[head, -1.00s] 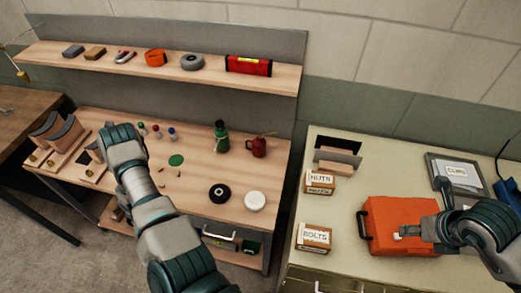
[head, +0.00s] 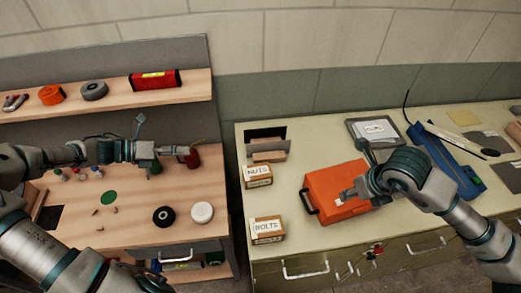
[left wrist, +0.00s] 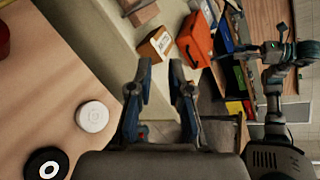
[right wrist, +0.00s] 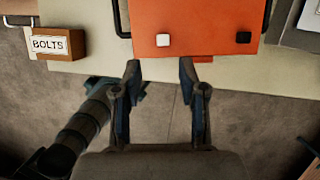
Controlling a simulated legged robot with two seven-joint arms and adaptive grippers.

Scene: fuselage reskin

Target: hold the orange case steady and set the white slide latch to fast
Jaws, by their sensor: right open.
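The orange case (head: 325,184) lies on the pale green bench, with its dark handle at its left. The right wrist view shows its side (right wrist: 205,22) with a small white slide latch (right wrist: 163,40) and a black square (right wrist: 243,37) to the right. I cannot read the latch's setting. My right gripper (right wrist: 160,68) is open and empty, its fingers just below the white latch and apart from it in the picture. My left gripper (left wrist: 161,72) is open and empty, over the wooden bench in the head view (head: 162,140), well away from the case (left wrist: 198,40).
NUTS (head: 259,175) and BOLTS (head: 267,230) boxes stand left of the case. Black and white discs (head: 202,212) lie on the wooden bench. The bench front between boxes and case is clear.

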